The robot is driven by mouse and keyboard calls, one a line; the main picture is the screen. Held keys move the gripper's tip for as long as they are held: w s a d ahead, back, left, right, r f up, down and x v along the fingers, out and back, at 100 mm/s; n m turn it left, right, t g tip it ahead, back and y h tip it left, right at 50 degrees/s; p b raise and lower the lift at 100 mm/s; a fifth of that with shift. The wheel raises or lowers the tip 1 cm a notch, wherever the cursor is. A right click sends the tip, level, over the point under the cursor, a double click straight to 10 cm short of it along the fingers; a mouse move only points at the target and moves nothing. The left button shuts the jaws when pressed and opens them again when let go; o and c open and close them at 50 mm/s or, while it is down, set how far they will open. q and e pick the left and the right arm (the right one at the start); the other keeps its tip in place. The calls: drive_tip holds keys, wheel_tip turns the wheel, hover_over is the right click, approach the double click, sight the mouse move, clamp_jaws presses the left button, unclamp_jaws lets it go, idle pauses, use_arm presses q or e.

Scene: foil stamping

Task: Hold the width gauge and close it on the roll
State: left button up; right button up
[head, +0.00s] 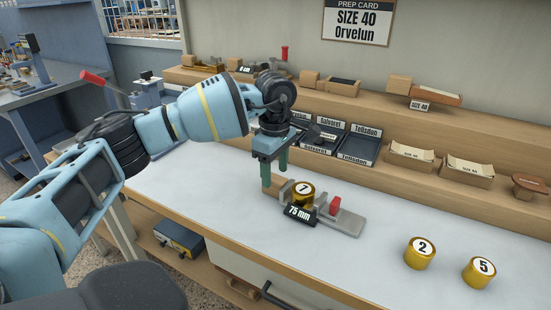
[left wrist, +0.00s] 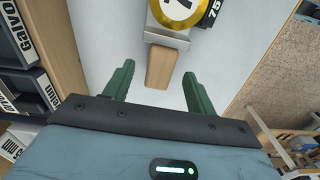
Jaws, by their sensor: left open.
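The width gauge (head: 347,222) is a grey metal bar with a red slider, a black "75 mm" label and a wooden handle (head: 272,189) at its left end. A gold roll (head: 304,194) marked 7 sits upright in it; I cannot tell whether the jaws touch it. My left gripper (head: 275,179) is open, pointing down at the handle. In the left wrist view the handle (left wrist: 160,67) lies between or just below the open green fingers (left wrist: 157,70), with visible space on both sides. The roll (left wrist: 177,10) is cut off at the top there. My right gripper is not seen.
Two gold rolls, marked 2 (head: 420,253) and 5 (head: 479,272), stand on the bench (head: 385,268) at right. Black labelled trays (head: 359,147) and cartons (head: 409,157) line the shelf behind. A "SIZE 40 Orvelun" card (head: 356,20) hangs on the wall.

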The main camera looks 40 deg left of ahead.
sight(275, 178)
use_arm(q)
drive_tip(key=shift+f, duration=2.1)
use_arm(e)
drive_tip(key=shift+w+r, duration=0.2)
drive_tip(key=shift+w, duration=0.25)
